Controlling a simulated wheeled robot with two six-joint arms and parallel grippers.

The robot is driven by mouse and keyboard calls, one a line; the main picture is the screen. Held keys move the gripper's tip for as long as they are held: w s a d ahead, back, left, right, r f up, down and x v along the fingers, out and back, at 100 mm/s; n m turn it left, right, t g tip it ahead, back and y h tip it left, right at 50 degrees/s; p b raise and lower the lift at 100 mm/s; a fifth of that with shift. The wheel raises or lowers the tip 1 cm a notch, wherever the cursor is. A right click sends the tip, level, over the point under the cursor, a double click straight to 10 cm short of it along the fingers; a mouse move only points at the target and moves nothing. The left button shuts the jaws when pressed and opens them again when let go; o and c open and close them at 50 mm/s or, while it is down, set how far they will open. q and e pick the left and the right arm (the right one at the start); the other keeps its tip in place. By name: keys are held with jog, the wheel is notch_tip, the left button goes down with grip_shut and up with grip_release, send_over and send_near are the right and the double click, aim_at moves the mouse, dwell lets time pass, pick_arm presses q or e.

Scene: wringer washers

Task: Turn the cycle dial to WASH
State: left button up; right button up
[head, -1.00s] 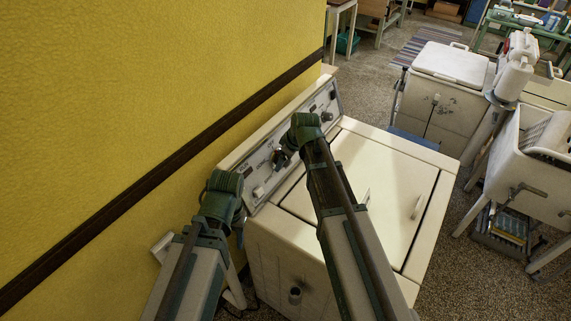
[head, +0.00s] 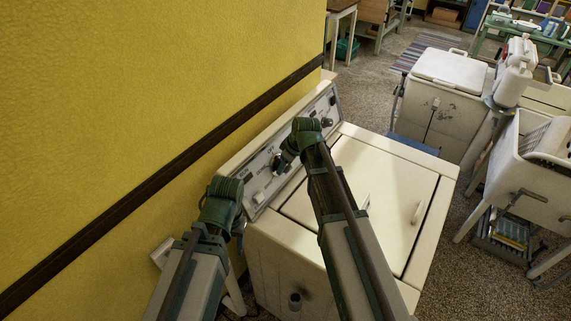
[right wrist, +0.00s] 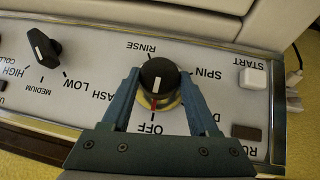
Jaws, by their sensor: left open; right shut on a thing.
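In the right wrist view the panel lettering appears upside down: RINSE, SPIN, OFF and a partly covered WASH surround the dial. A red mark at the dial's edge faces OFF. My right gripper (right wrist: 157,78) is shut on the dial, one finger on each side. In the head view its wrist partly hides the dial. My left gripper (head: 238,228) is open and empty near the panel's near end, mostly hidden behind its wrist.
A second black knob (right wrist: 43,48), marked LOW, MEDIUM and HIGH, and a white START button (right wrist: 254,78) share the panel. The yellow wall (head: 130,110) stands close behind the washer (head: 380,205). Another washer (head: 440,105) and a white tub (head: 530,160) stand to the right.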

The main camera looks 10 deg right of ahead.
jog(key=shift+w+d+m+g+y, duration=0.25)
jog(key=shift+m+g+y, duration=0.35)
jog(key=shift+m+g, duration=0.2)
jog(key=shift+f+m+g+y+b, duration=0.15)
jog(key=shift+m+g+y+b, duration=0.25)
jog(key=shift+m+g+y, duration=0.3)
jog(key=shift+w+d+f+m+g+y+b, duration=0.1)
jog(key=shift+m+g+y+b, duration=0.2)
jog(key=shift+m+y+b, duration=0.25)
jog(key=shift+d+f+m+g+y+b, duration=0.1)
jog(key=shift+m+g+y+b, duration=0.2)
jog(key=shift+m+y+b, duration=0.2)
jog(key=shift+r+m+g+y+b, duration=0.1)
jog(key=shift+m+g+y+b, duration=0.2)
jog(key=shift+m+y+b, duration=0.55)
jog(key=shift+r, duration=0.1)
jog(key=o, duration=1.4)
